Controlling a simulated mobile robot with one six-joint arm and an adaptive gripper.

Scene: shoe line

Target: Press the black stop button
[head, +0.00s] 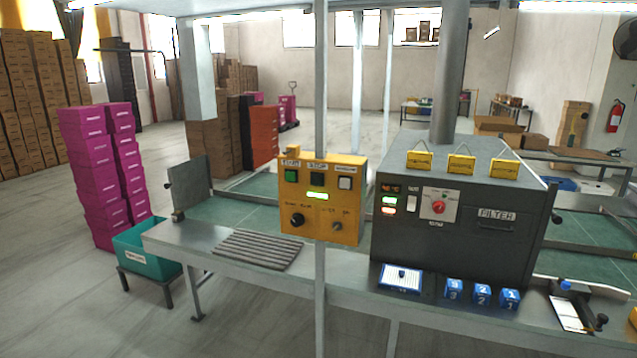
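A yellow control box (326,212) is fixed on an upright metal post, above the front edge of the steel conveyor line. The black stop button (318,177) is in the middle, under a dark label that is too small to read surely. A green button (291,175) is to its left and a white button (345,183) to its right. Below are a lit green display (317,196), a black knob (297,220) and a small key-like switch (337,227). My gripper is not in view.
A dark machine (455,215) with a red knob stands right of the box. Blue numbered blocks (482,296) and a blue-white card (400,278) lie before it. A teal bin (147,250) and pink boxes (97,170) stand left. The space before the control box's face looks clear.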

